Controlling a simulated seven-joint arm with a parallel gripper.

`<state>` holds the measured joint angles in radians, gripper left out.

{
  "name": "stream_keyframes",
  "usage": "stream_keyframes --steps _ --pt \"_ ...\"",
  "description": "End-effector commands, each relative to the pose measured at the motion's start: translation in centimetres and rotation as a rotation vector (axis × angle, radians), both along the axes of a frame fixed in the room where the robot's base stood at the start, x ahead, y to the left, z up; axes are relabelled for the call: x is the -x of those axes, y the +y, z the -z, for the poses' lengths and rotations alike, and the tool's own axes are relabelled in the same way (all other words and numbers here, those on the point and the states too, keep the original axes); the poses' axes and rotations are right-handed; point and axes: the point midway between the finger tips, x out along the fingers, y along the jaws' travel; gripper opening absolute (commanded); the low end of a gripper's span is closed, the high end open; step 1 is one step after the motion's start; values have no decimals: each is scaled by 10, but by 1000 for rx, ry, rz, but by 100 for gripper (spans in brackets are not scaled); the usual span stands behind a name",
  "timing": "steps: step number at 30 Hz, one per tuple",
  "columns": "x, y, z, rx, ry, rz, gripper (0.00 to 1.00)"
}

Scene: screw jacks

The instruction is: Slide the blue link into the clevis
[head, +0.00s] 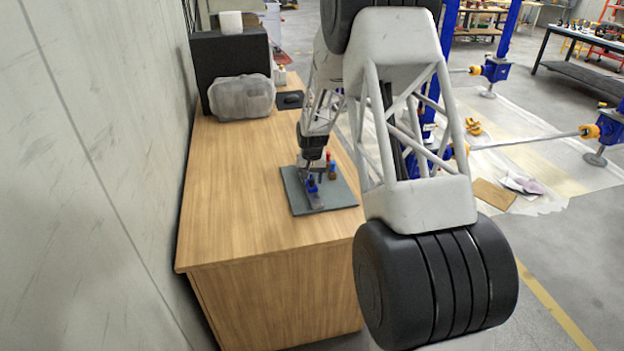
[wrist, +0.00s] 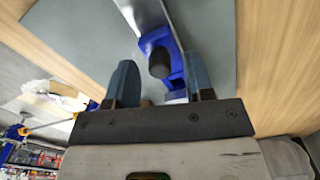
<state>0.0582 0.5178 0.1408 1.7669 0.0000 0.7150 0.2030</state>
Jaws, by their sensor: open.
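A blue part (wrist: 177,66) with a dark round knob (wrist: 159,63) lies between the fingers in the wrist view; it looks like the blue link. It meets a grey metal bar (wrist: 145,14), possibly the clevis; how they fit together cannot be told. In the head view, the blue part (head: 312,185) sits by a grey piece (head: 316,201) on the grey mat. My gripper (wrist: 161,80) is open, its fingers on either side of the blue part with no clear contact. It also shows in the head view (head: 312,176), low over the mat.
The grey mat (head: 341,198) lies on a wooden bench (head: 235,215). A clear-wrapped bundle (head: 241,97) and a black box (head: 228,55) are at the back. The bench's near left is bare.

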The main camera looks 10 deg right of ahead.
Motion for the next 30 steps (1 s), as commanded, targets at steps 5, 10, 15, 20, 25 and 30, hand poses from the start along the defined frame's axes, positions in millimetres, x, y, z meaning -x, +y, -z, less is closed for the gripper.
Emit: stream_keyframes --steps 5,10,15,20,25,30 --pt "0 0 4 0 1 0 48" --pt "0 0 4 0 1 0 48" --pt "0 0 4 0 1 0 27" --pt "0 0 4 0 1 0 2" --pt "0 0 4 0 1 0 0" --pt "-8 0 4 0 1 0 0"
